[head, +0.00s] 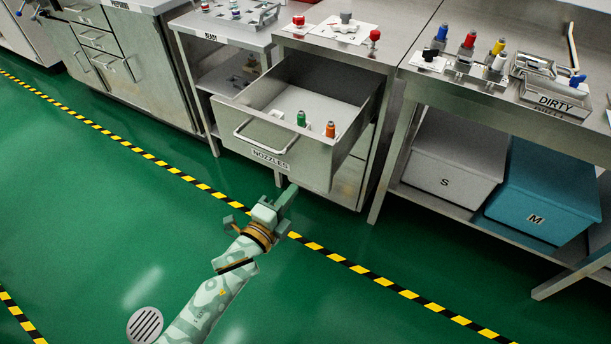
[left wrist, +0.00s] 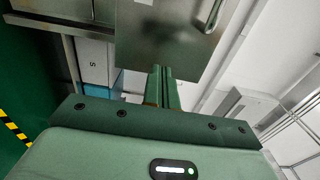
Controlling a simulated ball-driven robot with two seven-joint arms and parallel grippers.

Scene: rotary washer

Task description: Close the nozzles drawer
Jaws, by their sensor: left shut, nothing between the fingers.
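The nozzles drawer (head: 268,155) is pulled out of the steel cabinet, with a bar handle (head: 262,138) and a NOZZLES label on its front. A green nozzle (head: 301,118) and an orange nozzle (head: 330,130) stand inside it. My left gripper (head: 291,190) is shut and empty, just below and in front of the drawer front in the head view; I cannot tell whether it touches. In the left wrist view the shut fingers (left wrist: 162,75) point at the drawer front (left wrist: 165,45), with the handle (left wrist: 212,15) to the upper right. My right gripper is not in view.
A bench at right holds several colored nozzles and a DIRTY tray (head: 553,101). Below it are a grey S bin (head: 446,180) and a blue M bin (head: 535,216). A READY shelf (head: 230,38) stands left of the drawer. The green floor in front is clear.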

